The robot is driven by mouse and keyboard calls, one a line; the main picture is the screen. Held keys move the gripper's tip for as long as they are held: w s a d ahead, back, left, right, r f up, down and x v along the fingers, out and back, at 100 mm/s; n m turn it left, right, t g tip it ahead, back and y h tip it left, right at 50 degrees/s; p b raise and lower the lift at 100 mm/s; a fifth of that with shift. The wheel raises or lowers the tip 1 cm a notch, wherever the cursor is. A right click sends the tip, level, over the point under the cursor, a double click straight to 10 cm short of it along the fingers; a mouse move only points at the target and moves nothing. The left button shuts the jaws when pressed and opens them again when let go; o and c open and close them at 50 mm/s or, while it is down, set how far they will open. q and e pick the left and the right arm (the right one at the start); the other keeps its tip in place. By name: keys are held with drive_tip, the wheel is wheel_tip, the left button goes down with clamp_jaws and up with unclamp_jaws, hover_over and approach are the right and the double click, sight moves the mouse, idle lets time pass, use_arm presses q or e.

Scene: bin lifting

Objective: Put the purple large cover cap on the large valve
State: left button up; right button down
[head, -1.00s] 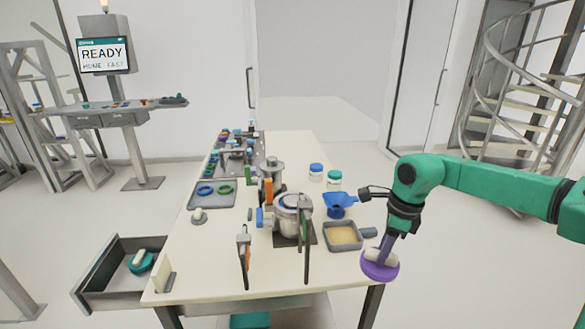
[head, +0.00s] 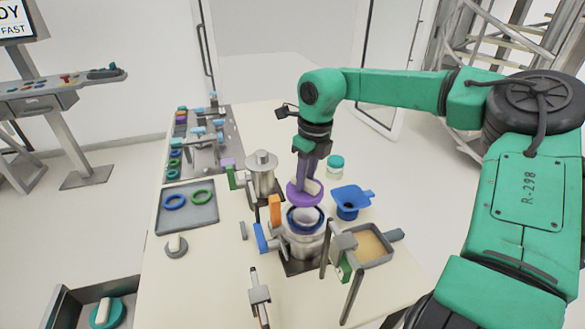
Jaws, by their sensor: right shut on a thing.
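In the head view my right gripper (head: 307,183) is shut on the purple cover cap (head: 299,197). It holds the cap by its pale handle, disc downward. The cap appears above the rear of the large metal valve (head: 304,244) near the table's middle. The valve's top is open, with a dark blue ring around its mouth. I see a gap between cap and ring; the exact height is hard to tell. An orange-handled clamp and a blue-handled clamp stand at the valve's left side. My left gripper is not in view.
A blue funnel (head: 348,204) and a grey tray of tan material (head: 371,243) stand right of the valve. A smaller metal vessel (head: 262,176) stands behind it. A grey tray (head: 187,221) with blue and green rings lies left. An open drawer (head: 72,303) juts out front left.

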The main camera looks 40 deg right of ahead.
drive_tip(key=shift+s+a+f+b, duration=0.1)
drive_tip(key=shift+s+f+b, duration=0.15)
drive_tip(key=shift+s, duration=0.25)
drive_tip(key=shift+s+f+b, duration=0.2)
drive_tip(key=shift+s+b, duration=0.05)
drive_tip(key=shift+s, duration=0.2)
drive_tip(key=shift+f+b, duration=0.35)
drive_tip(key=shift+f, duration=0.25)
drive_tip(key=f+b, duration=0.1)
drive_tip(key=w+f+b, duration=0.1)
drive_tip(key=f, duration=0.1)
drive_tip(key=shift+w+f, duration=0.15)
drive_tip(key=shift+f, duration=0.1)
drive_tip(key=shift+s+r, duration=0.1)
drive_tip(key=shift+s, duration=0.2)
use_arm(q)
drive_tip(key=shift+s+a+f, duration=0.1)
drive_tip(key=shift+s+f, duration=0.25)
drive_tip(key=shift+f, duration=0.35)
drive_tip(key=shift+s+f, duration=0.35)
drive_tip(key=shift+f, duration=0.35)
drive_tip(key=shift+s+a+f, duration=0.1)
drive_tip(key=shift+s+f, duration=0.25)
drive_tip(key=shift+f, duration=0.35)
use_arm(e)
drive_tip(key=shift+w, duration=0.1)
use_arm(q)
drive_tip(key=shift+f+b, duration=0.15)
drive_tip(key=shift+b, duration=0.15)
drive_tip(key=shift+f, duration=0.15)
